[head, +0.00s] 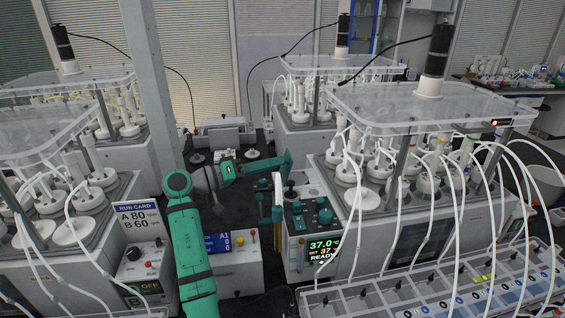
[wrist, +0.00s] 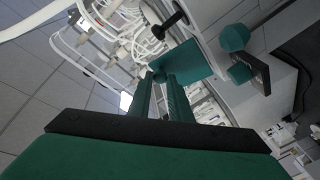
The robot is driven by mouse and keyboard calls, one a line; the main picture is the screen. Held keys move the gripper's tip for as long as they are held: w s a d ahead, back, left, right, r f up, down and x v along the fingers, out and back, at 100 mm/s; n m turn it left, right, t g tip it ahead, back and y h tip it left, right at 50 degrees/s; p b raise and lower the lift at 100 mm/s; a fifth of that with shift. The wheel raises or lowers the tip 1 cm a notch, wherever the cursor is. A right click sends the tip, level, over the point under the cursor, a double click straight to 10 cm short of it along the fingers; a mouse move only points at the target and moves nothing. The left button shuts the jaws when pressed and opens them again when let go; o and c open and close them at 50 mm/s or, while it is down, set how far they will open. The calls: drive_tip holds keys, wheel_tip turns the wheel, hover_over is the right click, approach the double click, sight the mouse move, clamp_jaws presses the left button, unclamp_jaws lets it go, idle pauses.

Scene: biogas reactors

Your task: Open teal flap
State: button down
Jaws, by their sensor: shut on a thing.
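The teal flap (wrist: 188,62) is a flat plate in the wrist view, at the tips of my gripper's two teal fingers. My gripper (wrist: 157,78) is shut on the near edge of the flap. In the head view my gripper (head: 270,167) reaches right, with the flap (head: 287,158) at its tip, above the left side of a white control box (head: 300,262). The flap appears tilted up from the box. My fingers partly hide its held edge, and its hinge is not clear.
The box carries a black knob (head: 291,186), teal knobs (head: 325,215) and a screen (head: 322,249) reading 37.0 °C and READY. Reactors (head: 365,225) with many white tubes stand to the right. A grey post (head: 151,95) rises at the left. A smaller console (head: 235,265) stands left of the box.

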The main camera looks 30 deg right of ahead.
drive_tip(key=shift+w+a+f+n+h, duration=0.2)
drive_tip(key=shift+a+h, duration=0.15)
drive_tip(key=shift+h, duration=0.15)
drive_tip(key=shift+w+a+f+n+h, duration=0.1)
drive_tip(key=shift+a+n+h, duration=0.15)
drive_tip(key=shift+h, duration=0.25)
drive_tip(key=c, duration=1.6)
unclamp_jaws()
drive_tip(key=shift+s, duration=0.1)
drive_tip(key=s+a+r, duration=0.1)
drive_tip(key=s+r, duration=0.3)
drive_tip(key=s+a+r, duration=0.2)
drive_tip(key=s+r, duration=0.2)
drive_tip(key=s+a+r, duration=0.2)
drive_tip(key=s+r, duration=0.3)
